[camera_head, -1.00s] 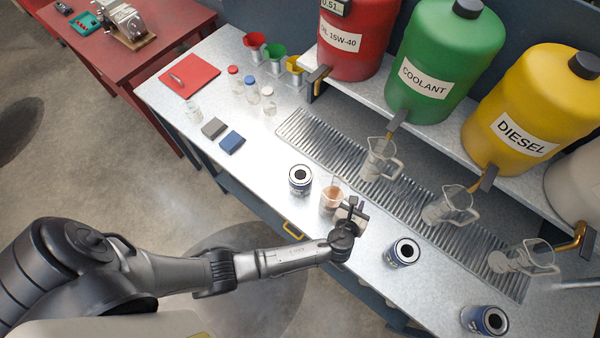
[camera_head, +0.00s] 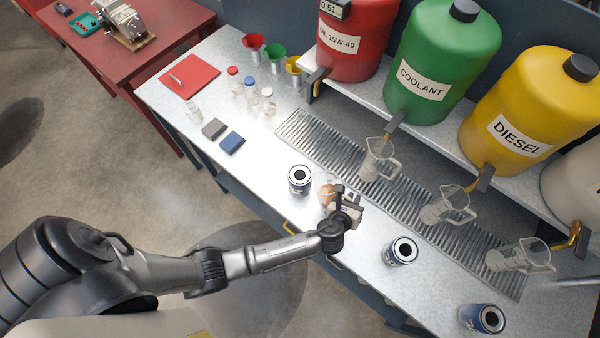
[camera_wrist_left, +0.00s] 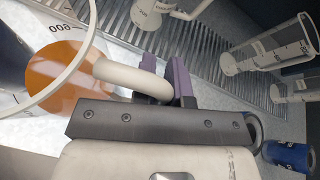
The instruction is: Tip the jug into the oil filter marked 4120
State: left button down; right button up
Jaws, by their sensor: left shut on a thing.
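My left gripper (camera_head: 345,198) is shut on the handle of a clear jug (camera_head: 327,189) with amber liquid. In the left wrist view the jug (camera_wrist_left: 62,72) fills the left side, and its pale handle runs between my purple fingers (camera_wrist_left: 170,85). The jug is just right of an oil filter (camera_head: 299,180), a dark can with a white top and a black centre. I cannot tell whether they touch or how far the jug tilts. Two more such filters (camera_head: 401,251) (camera_head: 483,319) stand to the right. No 4120 marking is legible. My right gripper is not in view.
Small bottles, funnels, sponges and a red mat (camera_head: 190,76) lie at the far left of the bench.

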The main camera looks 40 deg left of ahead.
aim_at(338, 178)
pick_arm(q)
jog(key=shift+a+r+n, duration=0.4)
jog(key=shift+r, duration=0.05)
jog(key=shift+a+r+n+h+p, duration=0.3)
jog(key=shift+a+r+n+h, duration=0.4)
jog(key=shift+a+r+h, duration=0.3)
jog(key=shift+a+r+n, duration=0.3)
jog(key=shift+a+r, duration=0.05)
jog(key=shift+a, duration=0.2)
jog(key=shift+s+a+r+n+t+h+p, duration=0.15)
jog(key=shift+a+r+n+h+p, duration=0.15)
jog(key=shift+r, duration=0.25)
jog(key=shift+w+a+r+n+t+h+p, duration=0.1)
jog(key=shift+a+r+n+t+h+p, duration=0.15)
jog(key=shift+r, duration=0.25)
jog(key=shift+a, duration=0.15)
jog(key=shift+s+a+n+h+b, duration=0.1)
jog(key=shift+a+n+h+b, duration=0.15)
jog(key=shift+n+b, duration=0.25)
jog(key=shift+a+r+h, duration=0.1)
jog(key=shift+r+h, duration=0.05)
jog(key=shift+h, duration=0.15)
jog(key=shift+a+r+n+h+b, duration=0.3)
jog(key=shift+a+r+n, duration=0.1)
jog(key=shift+r+n, duration=0.15)
